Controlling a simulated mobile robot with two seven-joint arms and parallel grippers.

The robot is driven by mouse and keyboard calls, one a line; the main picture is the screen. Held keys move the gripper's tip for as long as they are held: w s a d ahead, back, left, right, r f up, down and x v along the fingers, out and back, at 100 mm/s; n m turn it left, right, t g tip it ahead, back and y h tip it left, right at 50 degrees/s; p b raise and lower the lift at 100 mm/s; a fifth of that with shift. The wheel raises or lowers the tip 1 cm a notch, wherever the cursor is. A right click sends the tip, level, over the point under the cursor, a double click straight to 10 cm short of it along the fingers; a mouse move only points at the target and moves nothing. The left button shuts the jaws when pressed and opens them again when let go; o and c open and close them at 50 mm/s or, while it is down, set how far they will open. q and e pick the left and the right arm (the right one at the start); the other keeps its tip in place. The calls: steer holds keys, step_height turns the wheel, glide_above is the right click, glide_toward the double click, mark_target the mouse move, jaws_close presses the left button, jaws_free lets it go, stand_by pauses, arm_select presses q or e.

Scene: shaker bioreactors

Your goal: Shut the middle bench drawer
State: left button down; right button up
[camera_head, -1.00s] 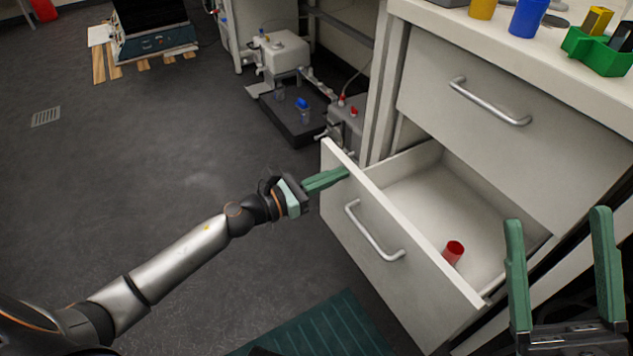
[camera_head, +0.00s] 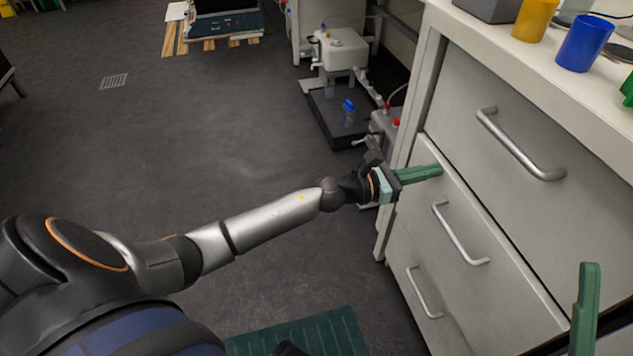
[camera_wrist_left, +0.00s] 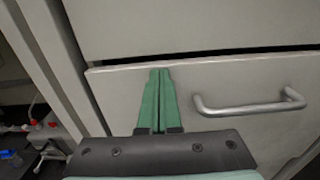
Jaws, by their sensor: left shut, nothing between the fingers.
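The middle bench drawer (camera_head: 440,225) is a pale grey front with a metal bar handle (camera_head: 460,235). It stands flush or nearly flush with the bench; its inside is hidden. In the left wrist view its front (camera_wrist_left: 230,85) shows a light top edge under a dark gap. My left gripper (camera_head: 438,170) is shut and empty, its green fingertips against or very close to the front's upper left part. In the wrist view the fingers (camera_wrist_left: 160,72) lie left of the handle. My right gripper (camera_head: 587,300) shows one green finger at lower right, with no second finger beside it.
The upper drawer (camera_head: 490,100) is shut, and a lower drawer handle (camera_head: 424,292) shows below. A yellow cup (camera_head: 536,20) and a blue cup (camera_head: 584,42) stand on the benchtop. A black tray (camera_head: 335,120) lies on the floor behind.

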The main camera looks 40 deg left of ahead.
arm_select(q)
steer(key=shift+x, duration=0.8)
steer(key=shift+r, duration=0.2)
steer(key=shift+a, duration=0.1)
